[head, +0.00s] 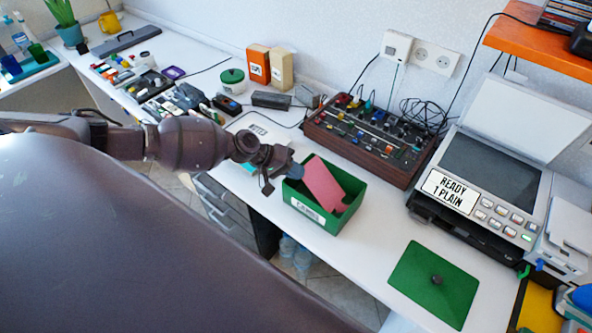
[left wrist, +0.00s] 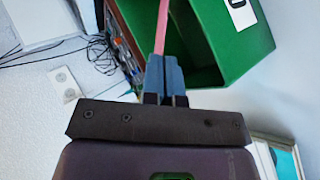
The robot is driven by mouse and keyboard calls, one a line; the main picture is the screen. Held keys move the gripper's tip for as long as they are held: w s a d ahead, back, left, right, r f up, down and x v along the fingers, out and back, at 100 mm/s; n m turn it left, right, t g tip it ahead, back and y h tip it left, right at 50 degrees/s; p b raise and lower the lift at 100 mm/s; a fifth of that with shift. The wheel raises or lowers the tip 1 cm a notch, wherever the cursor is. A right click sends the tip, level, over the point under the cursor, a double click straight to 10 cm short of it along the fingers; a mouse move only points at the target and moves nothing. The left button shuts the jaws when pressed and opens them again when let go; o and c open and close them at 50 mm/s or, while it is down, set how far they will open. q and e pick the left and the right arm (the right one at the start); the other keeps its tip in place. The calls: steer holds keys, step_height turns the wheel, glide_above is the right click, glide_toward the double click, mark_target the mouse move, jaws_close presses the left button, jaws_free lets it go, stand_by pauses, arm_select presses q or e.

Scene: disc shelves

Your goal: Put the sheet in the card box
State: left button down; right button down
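The pink sheet (head: 322,184) stands tilted, with its lower part inside the open green card box (head: 324,222) that has a white label on its front. My left gripper (head: 297,172) is at the sheet's left edge, above the box's left end. In the left wrist view, the blue fingers (left wrist: 164,62) are closed together on the pink sheet (left wrist: 163,22), which shows edge-on beside the box wall (left wrist: 242,52). Whether the sheet touches the box floor is hidden. My right gripper is not in view.
A mixer-like console (head: 368,138) stands behind the box. A printer (head: 480,190) with a "READY 1 PLAIN" sign is at the right. Bare table lies between box and lid.

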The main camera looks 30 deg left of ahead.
arm_select(q)
steer(key=shift+f, duration=0.25)
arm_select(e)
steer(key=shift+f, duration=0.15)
arm_select(q)
steer(key=c, duration=1.8)
jaws_free()
steer(key=shift+c, duration=0.2)
steer(key=o, duration=0.4)
steer(key=shift+r, duration=0.1)
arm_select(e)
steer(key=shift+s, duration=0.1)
arm_select(q)
steer(key=shift+o, duration=0.2)
steer(key=shift+r, duration=0.1)
